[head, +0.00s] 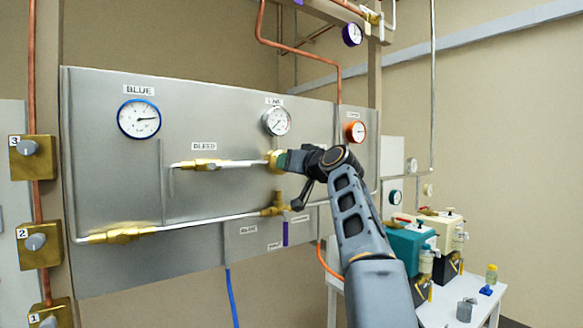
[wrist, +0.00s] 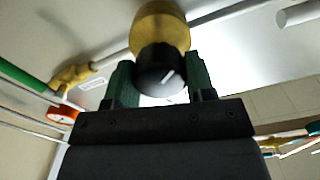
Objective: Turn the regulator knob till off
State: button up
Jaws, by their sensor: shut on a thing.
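In the head view my gripper (head: 287,160) reaches the brass fitting (head: 272,160) on the grey panel, below the LINE gauge (head: 276,121). The knob is hidden there behind my gripper. The "off" marking cannot be made out.
The panel (head: 110,190) carries a blue-rimmed gauge (head: 139,118), an orange-rimmed gauge (head: 355,131) and a BLEED valve (head: 205,164). Numbered brass valves (head: 38,147) stand at the left. A white table (head: 440,305) with pumps and small items stands at the lower right.

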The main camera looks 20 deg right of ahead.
jog(key=shift+f+n, duration=0.1)
jog(key=shift+n, duration=0.8)
jog(key=o, duration=0.9)
jog(key=s+d+b, duration=0.1)
jog(key=s, duration=0.3)
jog(key=s+b, duration=0.2)
jog(key=s, duration=0.3)
jog(key=s+d+b, duration=0.1)
jog(key=s, duration=0.3)
jog(key=shift+s+d, duration=0.3)
jog(key=shift+w, duration=0.1)
